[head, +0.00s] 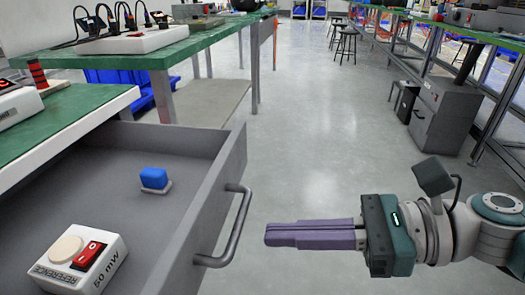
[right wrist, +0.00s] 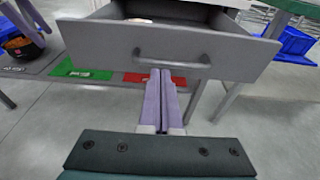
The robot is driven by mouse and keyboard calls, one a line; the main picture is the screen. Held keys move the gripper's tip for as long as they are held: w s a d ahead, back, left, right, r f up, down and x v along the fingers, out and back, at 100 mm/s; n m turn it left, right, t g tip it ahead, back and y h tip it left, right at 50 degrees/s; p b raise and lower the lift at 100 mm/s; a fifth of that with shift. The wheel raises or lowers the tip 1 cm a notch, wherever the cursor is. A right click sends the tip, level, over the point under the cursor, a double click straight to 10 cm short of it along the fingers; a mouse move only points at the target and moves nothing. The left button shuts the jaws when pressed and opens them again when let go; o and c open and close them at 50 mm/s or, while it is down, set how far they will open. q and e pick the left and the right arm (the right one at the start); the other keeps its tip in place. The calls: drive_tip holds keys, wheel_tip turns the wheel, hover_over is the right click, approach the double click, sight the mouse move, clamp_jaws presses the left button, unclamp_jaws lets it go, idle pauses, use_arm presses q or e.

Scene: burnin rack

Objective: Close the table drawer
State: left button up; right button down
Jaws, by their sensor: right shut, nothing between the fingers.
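The grey table drawer (head: 185,150) is pulled well out from under the green-topped table (head: 70,118) at the left of the head view. Its bar handle (head: 238,225) is on the front panel, which also shows in the right wrist view (right wrist: 100,42). Inside lie a small blue block on a pale base (head: 153,179) and a white box with a red switch (head: 83,258). My right gripper (head: 268,234) is shut and empty, its purple fingers pointing at the drawer front. In the head view a gap shows between fingertips and handle. My left gripper is not in view.
Another green-topped bench (head: 130,48) with a white power box stands behind the drawer. Blue bins sit under it. The floor (head: 310,120) right of the drawer is clear. A grey cabinet (head: 440,115) and stools stand at the far right.

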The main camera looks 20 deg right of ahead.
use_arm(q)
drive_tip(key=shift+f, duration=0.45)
use_arm(e)
drive_tip(key=x, duration=0.3)
